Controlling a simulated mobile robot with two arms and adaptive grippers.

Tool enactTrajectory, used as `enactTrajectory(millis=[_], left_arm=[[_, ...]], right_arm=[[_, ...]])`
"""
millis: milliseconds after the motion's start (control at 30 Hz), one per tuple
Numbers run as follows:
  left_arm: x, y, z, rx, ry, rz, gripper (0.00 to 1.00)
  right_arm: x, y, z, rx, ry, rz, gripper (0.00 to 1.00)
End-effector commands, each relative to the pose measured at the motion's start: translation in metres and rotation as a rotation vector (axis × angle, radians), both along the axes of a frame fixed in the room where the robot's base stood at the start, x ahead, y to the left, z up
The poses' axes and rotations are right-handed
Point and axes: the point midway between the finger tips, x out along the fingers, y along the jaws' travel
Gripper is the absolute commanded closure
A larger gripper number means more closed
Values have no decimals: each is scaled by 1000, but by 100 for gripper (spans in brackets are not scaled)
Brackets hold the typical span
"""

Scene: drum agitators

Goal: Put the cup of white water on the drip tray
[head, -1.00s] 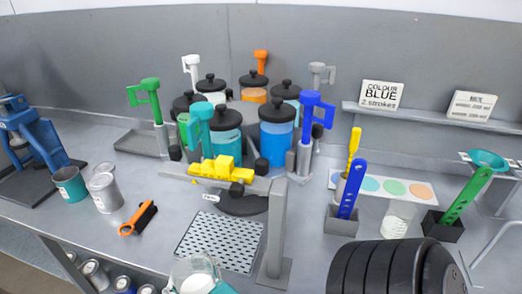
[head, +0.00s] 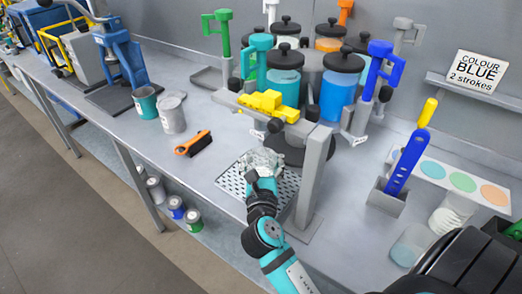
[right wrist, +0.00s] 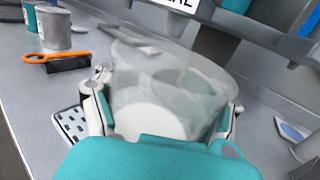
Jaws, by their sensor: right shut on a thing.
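The clear cup (head: 262,160) with white water is in my right gripper (head: 262,176), over the far part of the drip tray. In the right wrist view the cup (right wrist: 165,85) stands between the two fingers, with white liquid low inside. The drip tray (head: 230,184) is a perforated grey plate on the bench below the colour carousel; my gripper and wrist hide part of it. A corner of the tray (right wrist: 70,124) shows at the left of the wrist view. I cannot tell whether the cup touches the tray. My left gripper is not in view.
A grey post (head: 316,172) stands close right of my gripper, bearing a yellow block (head: 268,104). A blue-handled tool in a holder (head: 387,198) and clear cups stand right. The bench's front edge is near.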

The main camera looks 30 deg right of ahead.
Motion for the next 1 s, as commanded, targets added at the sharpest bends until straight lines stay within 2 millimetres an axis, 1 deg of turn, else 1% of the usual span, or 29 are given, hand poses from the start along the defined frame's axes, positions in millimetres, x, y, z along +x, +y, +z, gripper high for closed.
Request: enactTrajectory(millis=[33,100,200,300,400,633,700,1000], left_arm=[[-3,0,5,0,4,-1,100],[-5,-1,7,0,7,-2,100],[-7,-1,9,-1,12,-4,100],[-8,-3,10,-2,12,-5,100],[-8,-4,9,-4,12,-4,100],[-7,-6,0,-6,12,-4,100],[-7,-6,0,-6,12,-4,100],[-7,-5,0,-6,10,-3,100]], right_arm=[[12,-8,5,-2,-3,-3,80],[26,-16,4,-2,-2,-1,80],[40,-25,2,-1,-2,-1,80],[49,-30,2,-1,-2,0,80],[52,-32,-2,1,-1,1,80],[51,-31,-33,2,3,1,80],[51,-31,-36,1,1,1,80],[51,-31,-37,0,0,2,80]])
